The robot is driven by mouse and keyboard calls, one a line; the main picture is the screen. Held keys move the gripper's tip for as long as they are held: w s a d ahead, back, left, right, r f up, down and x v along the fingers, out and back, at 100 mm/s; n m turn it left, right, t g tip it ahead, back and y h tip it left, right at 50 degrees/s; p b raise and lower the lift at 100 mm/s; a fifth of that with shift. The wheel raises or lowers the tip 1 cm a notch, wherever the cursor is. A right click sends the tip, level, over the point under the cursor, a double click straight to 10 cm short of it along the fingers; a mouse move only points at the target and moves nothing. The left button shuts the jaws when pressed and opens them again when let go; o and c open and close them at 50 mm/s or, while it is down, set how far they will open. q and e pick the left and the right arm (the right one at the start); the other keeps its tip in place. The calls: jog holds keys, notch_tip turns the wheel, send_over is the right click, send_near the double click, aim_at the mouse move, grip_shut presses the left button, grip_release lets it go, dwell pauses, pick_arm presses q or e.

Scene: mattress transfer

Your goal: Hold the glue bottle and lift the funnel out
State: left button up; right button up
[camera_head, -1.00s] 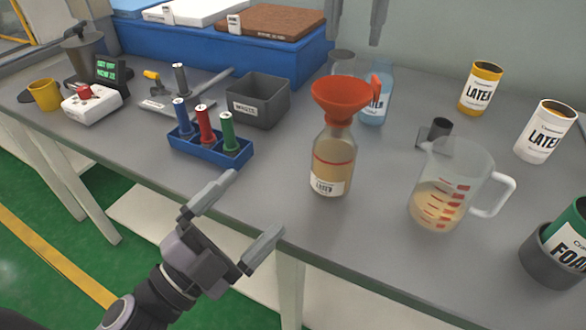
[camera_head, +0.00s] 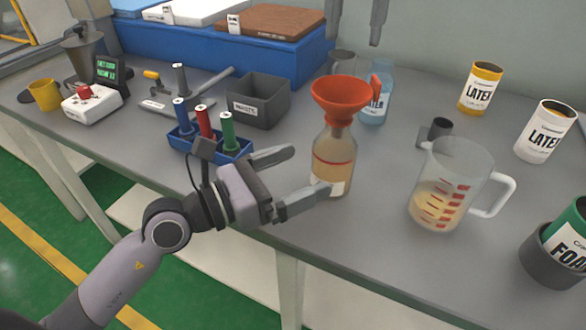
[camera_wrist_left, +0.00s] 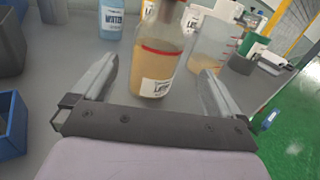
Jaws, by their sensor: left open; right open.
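The glue bottle (camera_head: 334,158) stands upright near the table's front edge, clear with tan contents and a red ring. The orange-red funnel (camera_head: 341,97) sits in its mouth. My left gripper (camera_head: 310,172) is open, its fingers pointing at the bottle from the left, with one fingertip in front of the label. In the left wrist view the bottle (camera_wrist_left: 160,55) stands just ahead, between the directions of the two open fingers (camera_wrist_left: 158,85); the funnel is mostly out of that picture. My right gripper (camera_head: 357,20) is open and empty at the top edge, above the table's back.
A measuring jug (camera_head: 445,190) stands right of the bottle. A blue rack (camera_head: 240,150) with coloured bottles and a grey bin (camera_head: 258,102) are to the left. Latex cans (camera_head: 480,90) are at the back right.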

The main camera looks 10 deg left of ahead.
aim_at(331, 156)
pick_arm(q)
jog(key=shift+w+d+m, duration=0.2)
jog(key=shift+w+m, duration=0.1)
jog(key=shift+w, duration=0.15)
jog(key=x, duration=0.6)
jog(key=shift+w+d+f, duration=0.1)
jog(key=shift+w+d, duration=0.05)
jog(key=shift+d, duration=0.1)
